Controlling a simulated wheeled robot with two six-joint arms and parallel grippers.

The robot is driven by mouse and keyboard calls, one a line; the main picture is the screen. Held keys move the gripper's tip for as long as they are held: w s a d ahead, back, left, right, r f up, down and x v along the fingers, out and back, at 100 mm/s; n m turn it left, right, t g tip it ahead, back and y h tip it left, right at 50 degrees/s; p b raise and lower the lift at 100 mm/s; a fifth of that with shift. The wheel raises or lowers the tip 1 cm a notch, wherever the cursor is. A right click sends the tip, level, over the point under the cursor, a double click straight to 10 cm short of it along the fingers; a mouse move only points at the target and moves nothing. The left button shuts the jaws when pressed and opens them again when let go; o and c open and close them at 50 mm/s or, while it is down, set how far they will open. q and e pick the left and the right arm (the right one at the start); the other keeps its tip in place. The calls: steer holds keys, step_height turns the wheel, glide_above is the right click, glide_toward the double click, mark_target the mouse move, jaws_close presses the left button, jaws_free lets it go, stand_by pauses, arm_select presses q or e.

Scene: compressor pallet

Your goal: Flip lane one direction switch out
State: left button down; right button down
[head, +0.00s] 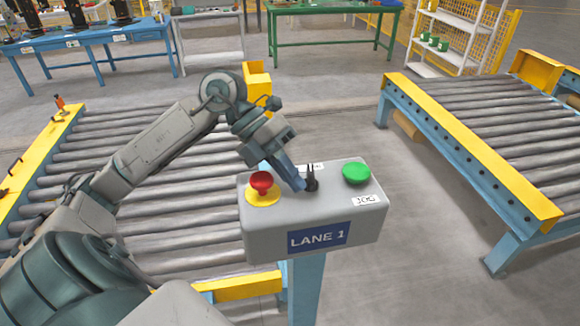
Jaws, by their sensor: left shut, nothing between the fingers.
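The lane one control box (262,228) stands on a blue post in the middle of the head view, with a "LANE 1" label on its front. The black direction switch (311,184) sits on its top between a red mushroom button (262,182) on a yellow base and a green button (356,173) with a "JOG" label. My left gripper (301,186) is shut, with its blue fingertips right beside the switch on its left. I cannot tell whether they touch it. A white label behind the switch is partly hidden. My right gripper is not in view.
A roller conveyor (170,238) with yellow rails lies left of the box under my left arm. Another roller conveyor (490,130) is on the right. Blue (88,38) and green (330,8) tables and a white shelf (450,38) stand at the back. Bare floor lies between the conveyors.

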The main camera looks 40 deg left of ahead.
arm_select(q)
steer(key=shift+w, duration=0.1)
steer(key=shift+w+a, duration=0.35)
steer(key=shift+w, duration=0.25)
steer(key=shift+a, duration=0.15)
steer(key=shift+a+r, duration=0.15)
steer(key=shift+a, duration=0.05)
steer(key=b+v, duration=0.3)
steer(key=v, duration=0.7)
steer(key=shift+b, duration=0.3)
